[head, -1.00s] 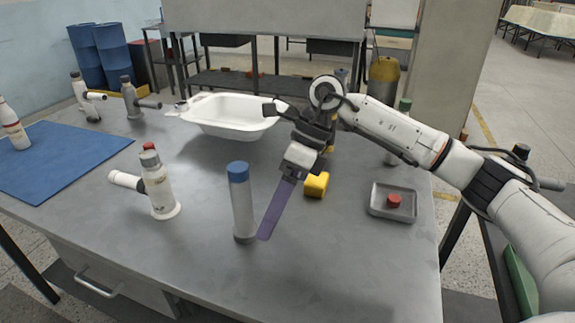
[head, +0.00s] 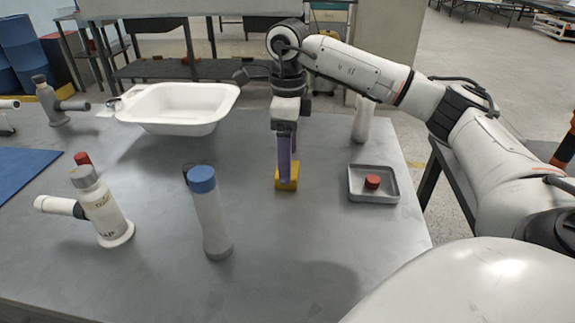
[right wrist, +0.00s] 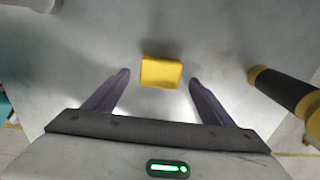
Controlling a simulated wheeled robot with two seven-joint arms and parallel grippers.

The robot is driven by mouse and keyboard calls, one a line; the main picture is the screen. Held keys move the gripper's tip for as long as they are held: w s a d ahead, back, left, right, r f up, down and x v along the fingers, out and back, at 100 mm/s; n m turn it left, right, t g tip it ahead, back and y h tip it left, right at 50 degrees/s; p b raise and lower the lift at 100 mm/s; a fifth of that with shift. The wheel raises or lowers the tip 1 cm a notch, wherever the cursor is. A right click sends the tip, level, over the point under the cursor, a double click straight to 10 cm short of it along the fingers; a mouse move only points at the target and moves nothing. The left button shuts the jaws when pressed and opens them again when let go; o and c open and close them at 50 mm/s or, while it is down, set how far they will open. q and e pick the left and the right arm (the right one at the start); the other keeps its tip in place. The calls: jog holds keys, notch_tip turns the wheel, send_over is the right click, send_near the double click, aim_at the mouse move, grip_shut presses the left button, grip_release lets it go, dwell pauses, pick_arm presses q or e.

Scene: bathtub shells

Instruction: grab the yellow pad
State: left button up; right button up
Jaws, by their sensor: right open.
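The yellow pad (head: 288,183) is a small block on the grey table, right of the blue-capped bottle. My right gripper (head: 284,172) points down over it in the head view, and its purple finger hides part of the pad. In the right wrist view the pad (right wrist: 161,72) lies between the lines of the two open fingers, just ahead of the tips, with nothing held in the gripper (right wrist: 158,78). Whether a finger touches the pad cannot be told. My left gripper does not show.
A blue-capped bottle (head: 210,215) stands left of the pad. A grey tray (head: 391,196) holding a red piece (head: 372,181) is to the right. A white tub (head: 180,105) sits behind left. A yellow-and-black cylinder (right wrist: 285,88) shows at right in the wrist view.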

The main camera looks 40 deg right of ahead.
notch_tip(320, 180, down, 2)
jog(key=shift+f, duration=0.2)
jog(key=shift+r, duration=0.1)
jog(key=c, duration=1.1)
